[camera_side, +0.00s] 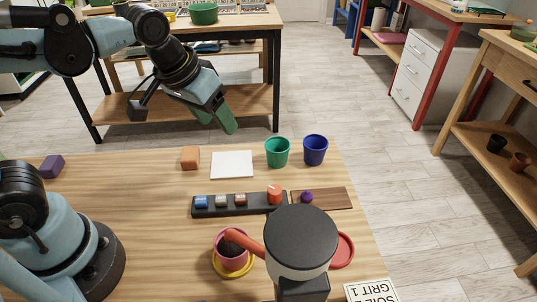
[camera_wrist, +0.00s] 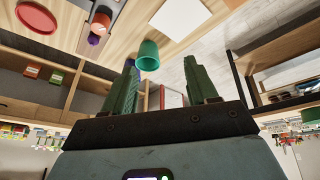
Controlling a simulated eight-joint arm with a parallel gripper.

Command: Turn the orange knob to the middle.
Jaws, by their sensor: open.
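The orange knob (camera_side: 275,191) stands at the right end of a dark panel (camera_side: 250,210) on the wooden table, beside several small blue, grey and brown pieces. Which way the knob points is too small to tell. In the wrist view, the orange knob (camera_wrist: 101,21) shows near the top left edge. My gripper (camera_side: 222,118) is raised beyond the table's far edge, well above and away from the panel. In the wrist view, my gripper (camera_wrist: 164,80) has its two green fingers apart, with nothing held between them.
A purple knob (camera_side: 306,197) sits on a brown board right of the panel. Green (camera_side: 277,153) and blue (camera_side: 315,150) cups and a white square (camera_side: 232,165) lie behind. A pink pot (camera_side: 232,258) and dark round-topped object (camera_side: 300,235) stand in front.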

